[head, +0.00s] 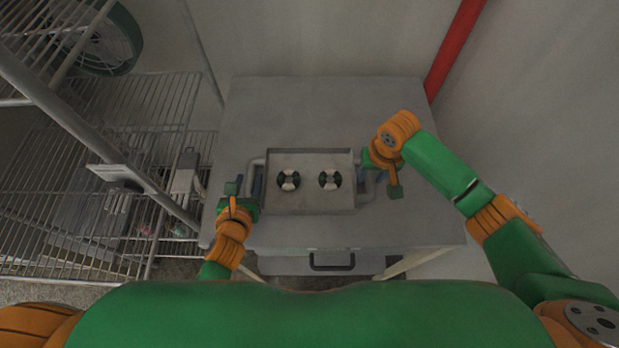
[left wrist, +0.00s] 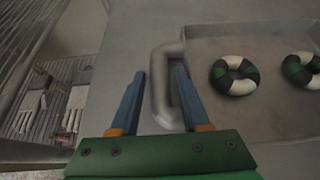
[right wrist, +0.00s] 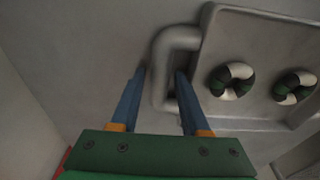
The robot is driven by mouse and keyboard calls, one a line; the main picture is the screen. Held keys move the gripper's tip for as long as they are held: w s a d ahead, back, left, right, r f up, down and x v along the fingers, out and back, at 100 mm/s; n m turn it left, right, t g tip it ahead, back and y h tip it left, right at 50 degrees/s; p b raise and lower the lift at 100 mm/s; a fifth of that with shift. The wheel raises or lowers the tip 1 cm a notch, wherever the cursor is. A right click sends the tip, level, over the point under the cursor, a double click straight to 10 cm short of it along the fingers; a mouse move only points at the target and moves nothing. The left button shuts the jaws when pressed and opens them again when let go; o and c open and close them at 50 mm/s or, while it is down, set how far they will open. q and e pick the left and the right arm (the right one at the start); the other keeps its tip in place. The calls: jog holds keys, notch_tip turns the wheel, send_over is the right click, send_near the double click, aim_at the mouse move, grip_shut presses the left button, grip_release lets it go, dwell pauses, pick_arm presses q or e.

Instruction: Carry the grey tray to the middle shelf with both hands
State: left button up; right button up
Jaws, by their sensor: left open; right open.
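The grey tray (head: 311,205) sits on the grey table in the head view, with a side handle at each end. Two green-and-white rings (head: 288,181) lie in it. My left gripper (head: 246,187) is at the tray's left handle (left wrist: 160,85); in the left wrist view its blue fingers (left wrist: 158,95) stand open on either side of the handle bar. My right gripper (head: 376,178) is at the right handle (right wrist: 163,70); in the right wrist view its fingers (right wrist: 160,95) are open on either side of that bar. Neither gripper is closed on a handle.
The grey table (head: 320,105) is otherwise clear behind the tray. A wire shelf rack (head: 150,130) stands at the left, holding a few items and a green wheel-like hoop (head: 105,40) on top. A drawer with a black handle (head: 332,262) is at the table's front.

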pick_arm(q)
grip_shut()
pick_arm(e)
grip_shut()
jog(key=shift+w, duration=0.1)
dwell(1.1)
